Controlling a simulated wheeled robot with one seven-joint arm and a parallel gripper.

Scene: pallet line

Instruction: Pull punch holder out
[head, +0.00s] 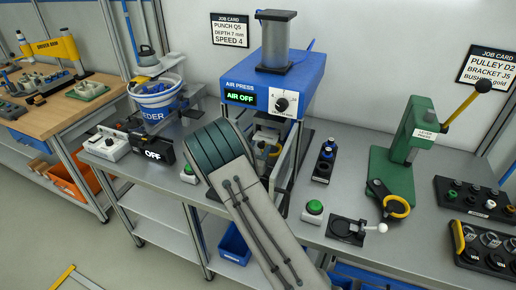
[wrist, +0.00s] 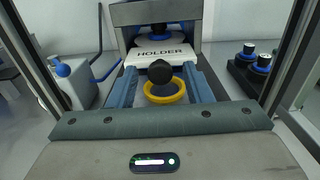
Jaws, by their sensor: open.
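The punch holder (wrist: 165,53) is a white block marked HOLDER inside the air press, in the wrist view. A dark round knob (wrist: 159,72) stands at its near side, with a yellow ring (wrist: 165,93) just below it in the picture. My gripper (wrist: 161,80) is open, its two blue-grey fingers on either side of the knob and ring. I cannot tell whether the fingers touch the knob. The air press (head: 270,77) has a blue head and its display reads AIR OFF. In the head view my arm hides the gripper and most of the holder.
Press posts stand close on both sides of my gripper. A black block with blue-ringed parts (head: 324,160) is right of the press. A green button (head: 314,207) is in front, and a green lever press (head: 405,150) stands farther right. The feeder bucket (head: 157,99) is left.

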